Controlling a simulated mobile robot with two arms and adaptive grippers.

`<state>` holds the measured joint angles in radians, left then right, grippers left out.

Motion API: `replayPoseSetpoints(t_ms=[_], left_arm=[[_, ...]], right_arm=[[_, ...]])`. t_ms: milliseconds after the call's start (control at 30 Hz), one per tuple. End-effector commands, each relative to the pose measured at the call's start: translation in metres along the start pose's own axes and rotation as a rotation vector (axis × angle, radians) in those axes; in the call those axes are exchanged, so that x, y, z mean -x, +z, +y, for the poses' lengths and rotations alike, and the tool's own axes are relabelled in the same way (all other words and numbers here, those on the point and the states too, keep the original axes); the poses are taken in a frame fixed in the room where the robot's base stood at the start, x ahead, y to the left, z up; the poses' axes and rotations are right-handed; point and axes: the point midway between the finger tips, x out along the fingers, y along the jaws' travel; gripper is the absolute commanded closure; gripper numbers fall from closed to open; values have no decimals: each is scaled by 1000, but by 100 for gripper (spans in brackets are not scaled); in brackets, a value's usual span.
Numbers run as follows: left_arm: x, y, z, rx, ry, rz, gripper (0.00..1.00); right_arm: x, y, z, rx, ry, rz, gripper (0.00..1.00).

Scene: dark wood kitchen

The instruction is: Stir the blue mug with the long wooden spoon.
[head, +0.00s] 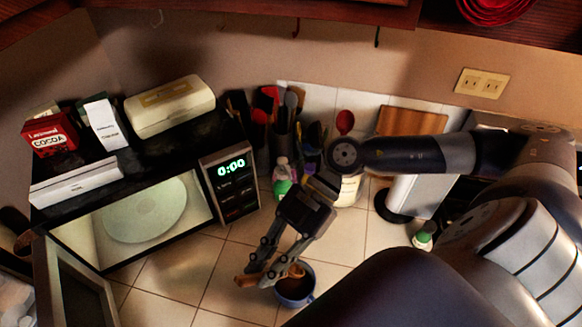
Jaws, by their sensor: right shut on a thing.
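The blue mug (308,298) stands on the tiled counter at the bottom centre, with dark contents showing inside. My right gripper (262,275) comes down from above, just left of the mug, and is shut on the wooden spoon (244,281). One brown end of the spoon sticks out left of the fingers. Another brown part shows over the mug's opening; I cannot tell how deep it reaches. The fingers hide the spoon's middle. My left gripper is out of view.
A microwave (228,185) with its door (78,290) open stands at the left, with boxes on top. Utensil holders, a green-and-white bottle (282,187) and a paper towel roll (408,193) stand along the back. Tiles left of the mug are clear.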

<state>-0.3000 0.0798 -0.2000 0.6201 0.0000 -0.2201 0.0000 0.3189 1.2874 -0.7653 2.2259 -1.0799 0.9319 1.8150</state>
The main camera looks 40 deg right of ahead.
Motion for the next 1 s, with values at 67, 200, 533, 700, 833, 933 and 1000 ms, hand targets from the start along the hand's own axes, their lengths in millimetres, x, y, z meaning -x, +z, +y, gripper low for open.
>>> replayPoseSetpoints(t_ms=[67, 200, 533, 700, 833, 933, 1000], left_arm=[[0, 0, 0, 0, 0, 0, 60], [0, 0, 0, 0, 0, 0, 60], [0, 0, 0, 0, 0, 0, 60], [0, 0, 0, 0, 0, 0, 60], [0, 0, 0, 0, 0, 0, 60], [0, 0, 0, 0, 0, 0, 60], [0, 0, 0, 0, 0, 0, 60]], right_arm=[[0, 0, 0, 0, 0, 0, 100], [0, 0, 0, 0, 0, 0, 100], [5, -8, 0, 1, 1, -1, 100], [14, -22, 0, 2, 1, -1, 100], [20, -31, 0, 2, 0, 0, 100], [22, -34, 0, 0, -1, 0, 100], [22, -34, 0, -1, -1, 0, 100]])
